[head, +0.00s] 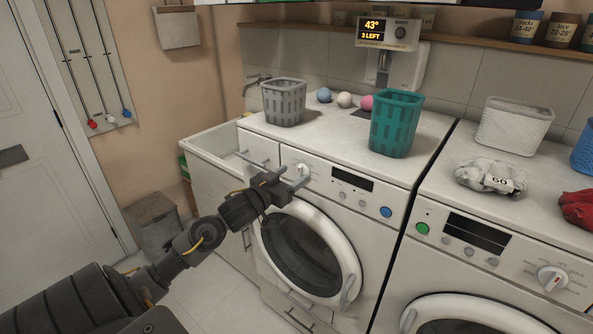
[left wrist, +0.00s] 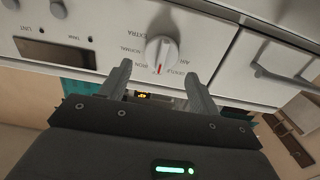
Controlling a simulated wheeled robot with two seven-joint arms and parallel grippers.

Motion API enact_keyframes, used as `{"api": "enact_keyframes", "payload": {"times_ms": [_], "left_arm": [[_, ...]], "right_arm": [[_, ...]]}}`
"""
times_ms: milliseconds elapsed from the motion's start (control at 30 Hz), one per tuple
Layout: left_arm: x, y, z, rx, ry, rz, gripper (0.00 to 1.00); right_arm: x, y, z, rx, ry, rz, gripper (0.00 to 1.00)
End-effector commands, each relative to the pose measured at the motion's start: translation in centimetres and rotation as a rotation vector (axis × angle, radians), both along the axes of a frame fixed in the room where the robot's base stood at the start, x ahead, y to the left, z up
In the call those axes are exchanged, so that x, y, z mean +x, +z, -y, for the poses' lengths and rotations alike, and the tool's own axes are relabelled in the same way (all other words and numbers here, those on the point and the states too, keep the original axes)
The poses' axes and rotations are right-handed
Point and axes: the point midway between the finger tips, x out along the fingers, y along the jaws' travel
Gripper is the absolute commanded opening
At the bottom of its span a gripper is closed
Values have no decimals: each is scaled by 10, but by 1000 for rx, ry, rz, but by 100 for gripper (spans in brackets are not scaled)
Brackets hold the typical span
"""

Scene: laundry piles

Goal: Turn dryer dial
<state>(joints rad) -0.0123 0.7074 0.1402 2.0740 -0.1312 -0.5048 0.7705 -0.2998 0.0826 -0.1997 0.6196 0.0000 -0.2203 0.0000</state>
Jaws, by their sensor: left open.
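The dryer (head: 335,170) is the white machine at centre in the head view, with its round door closed. Its dial is a white knob (left wrist: 161,55) with a red pointer mark in the left wrist view, ringed by printed labels; that view shows the panel upside down. In the head view the dial is partly hidden behind my left gripper (head: 292,177). My left gripper is open at the dryer's panel, its two fingers (left wrist: 160,82) on either side of the dial in the picture, with gaps to the knob. I cannot tell how near the fingertips are in depth. My right gripper is not in view.
A second machine (head: 478,206) with its own dial (head: 552,278) stands at the right. A grey basket (head: 284,103), a teal basket (head: 397,125) and several balls rest on the dryer top. A sink (head: 215,145) is left. A wall unit (head: 388,33) displays "43°" and "3 LEFT".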

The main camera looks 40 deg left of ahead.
Motion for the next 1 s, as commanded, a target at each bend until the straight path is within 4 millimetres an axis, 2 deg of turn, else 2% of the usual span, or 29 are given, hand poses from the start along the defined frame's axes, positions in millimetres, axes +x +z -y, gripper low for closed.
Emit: {"api": "enact_keyframes", "payload": {"times_ms": [200, 567, 867, 900, 1000], "left_arm": [[23, 1, -1, 0, 0, 1, 62], [27, 0, 0, 1, -1, 0, 61], [27, 0, -1, 0, 0, 0, 22], [27, 0, -1, 0, 0, 0, 18], [27, 0, -1, 3, 0, 0, 18]], "right_arm": [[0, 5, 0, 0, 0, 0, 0], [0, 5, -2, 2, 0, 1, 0], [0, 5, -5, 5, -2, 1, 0], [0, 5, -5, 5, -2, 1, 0], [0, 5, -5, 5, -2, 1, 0]]}}
